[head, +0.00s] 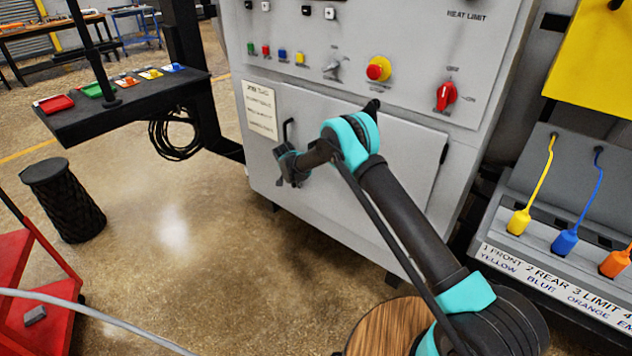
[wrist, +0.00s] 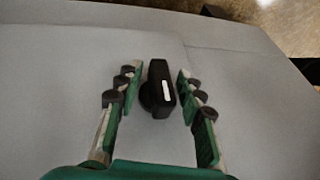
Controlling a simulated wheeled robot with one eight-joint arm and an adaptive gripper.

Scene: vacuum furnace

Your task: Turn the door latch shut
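The latch (wrist: 165,85) is a black oblong knob with a white mark and a rounded base, on the grey cabinet front. In the wrist view it stands between the two fingers of my gripper (wrist: 157,76), with a visible gap on each side. My gripper is open and holds nothing. In the head view my gripper (head: 287,168) is at the left part of the grey lower door (head: 408,165), and the latch is not clearly visible behind it. A black bent bar (head: 287,129) shows just above the gripper; I cannot tell whether it is the latch.
The control panel above has a red-and-yellow button (head: 378,69) and a red rotary switch (head: 446,96). A dark shelf (head: 130,108) with coloured trays stands at left. Yellow, blue and orange plugs sit on a grey rack (head: 545,215) at right.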

